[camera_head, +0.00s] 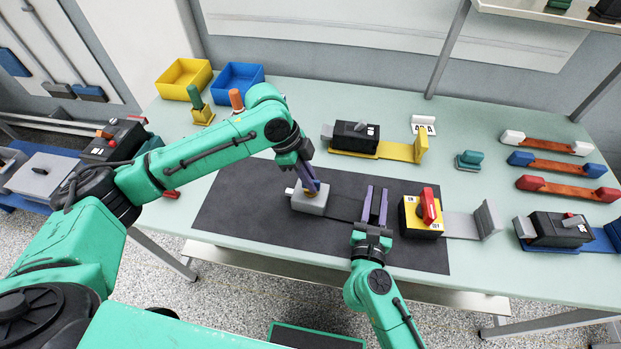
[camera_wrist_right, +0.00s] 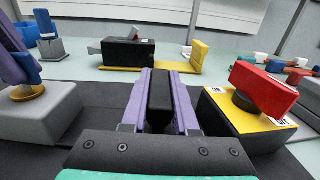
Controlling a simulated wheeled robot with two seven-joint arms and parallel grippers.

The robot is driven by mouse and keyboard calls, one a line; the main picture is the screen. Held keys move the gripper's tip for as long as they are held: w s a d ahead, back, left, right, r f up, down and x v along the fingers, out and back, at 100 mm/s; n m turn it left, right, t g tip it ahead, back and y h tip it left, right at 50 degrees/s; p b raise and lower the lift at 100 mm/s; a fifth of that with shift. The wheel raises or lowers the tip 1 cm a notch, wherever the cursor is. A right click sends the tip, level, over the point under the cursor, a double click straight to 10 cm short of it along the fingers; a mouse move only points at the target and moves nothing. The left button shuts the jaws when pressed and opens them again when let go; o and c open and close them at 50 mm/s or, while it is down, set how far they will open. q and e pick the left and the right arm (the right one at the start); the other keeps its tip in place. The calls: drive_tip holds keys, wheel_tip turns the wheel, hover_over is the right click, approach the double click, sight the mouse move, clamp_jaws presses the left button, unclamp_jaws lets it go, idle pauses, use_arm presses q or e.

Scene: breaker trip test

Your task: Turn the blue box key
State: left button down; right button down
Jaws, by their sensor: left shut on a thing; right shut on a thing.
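The grey box (camera_head: 309,204) sits on the dark mat, with a brass ring (camera_wrist_right: 27,93) on top. My left gripper (camera_head: 314,184) comes down on it from above, its purple fingers shut on the blue key (camera_wrist_right: 36,82). Most of the key is hidden by the fingers; the box also shows in the right wrist view (camera_wrist_right: 50,118). My right gripper (camera_head: 375,208) is low over the mat, right of the grey box. In the right wrist view its fingers (camera_wrist_right: 160,88) are on either side of a black piece (camera_wrist_right: 160,100).
A yellow-topped box (camera_head: 411,217) with a red handle (camera_head: 430,206) stands close right of my right gripper, with a grey bracket (camera_head: 488,219) beyond. A black unit on a yellow base (camera_head: 400,152) stands behind. Yellow (camera_head: 184,78) and blue (camera_head: 238,76) bins stand at the back left.

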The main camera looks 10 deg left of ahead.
use_arm(q)
drive_tip(key=shift+d, duration=0.1)
idle(0.4)
drive_tip(key=c, duration=0.9)
unclamp_jaws()
drive_tip(key=shift+c, duration=0.2)
drive_tip(key=v, duration=1.2)
use_arm(e)
drive_tip(key=c, duration=0.6)
unclamp_jaws()
